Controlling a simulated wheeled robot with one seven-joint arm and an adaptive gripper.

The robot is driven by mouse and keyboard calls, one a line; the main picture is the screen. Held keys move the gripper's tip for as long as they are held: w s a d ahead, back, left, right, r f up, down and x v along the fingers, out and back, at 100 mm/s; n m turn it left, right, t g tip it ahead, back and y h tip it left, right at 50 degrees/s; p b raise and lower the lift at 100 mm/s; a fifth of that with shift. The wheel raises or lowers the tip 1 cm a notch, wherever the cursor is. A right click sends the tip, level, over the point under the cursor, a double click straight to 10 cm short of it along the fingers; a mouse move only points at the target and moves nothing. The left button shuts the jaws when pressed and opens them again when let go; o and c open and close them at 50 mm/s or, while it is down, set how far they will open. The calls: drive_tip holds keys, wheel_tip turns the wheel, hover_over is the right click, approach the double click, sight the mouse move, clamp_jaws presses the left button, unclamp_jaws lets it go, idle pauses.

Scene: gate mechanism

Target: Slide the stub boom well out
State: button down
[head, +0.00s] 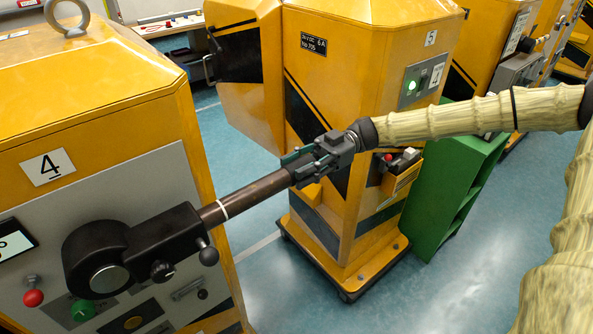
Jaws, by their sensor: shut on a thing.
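The stub boom (257,193) is a dark brown bar with a white ring around it. It comes out of a black housing (165,240) on the front of the yellow cabinet marked 4, and points up and to the right. A good length of it shows between the housing and my gripper (298,168). My gripper is shut on the boom's outer end and hides the tip. A small black ball-ended lever (208,254) hangs from the end of the housing where the boom comes out.
Cabinet 4 (90,75) fills the left, with a red-knobbed lever (33,297) and a green knob (83,310) on its panel. Another yellow cabinet (370,60), marked 5, stands behind my gripper. A green shelf unit (440,210) is at its right. Open blue floor lies at the lower right.

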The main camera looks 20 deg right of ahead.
drive_tip(key=b+v, duration=0.5)
drive_tip(key=v, duration=0.2)
drive_tip(key=shift+w+d, duration=0.15)
drive_tip(key=shift+d, duration=0.1)
drive_tip(key=shift+r, duration=0.15)
drive_tip(key=c, duration=1.1)
unclamp_jaws()
drive_tip(key=shift+d, duration=0.1)
drive_tip(key=shift+o, duration=0.9)
drive_tip(key=shift+d, duration=0.2)
drive_tip(key=shift+a, duration=0.15)
drive_tip(key=v, duration=1.2)
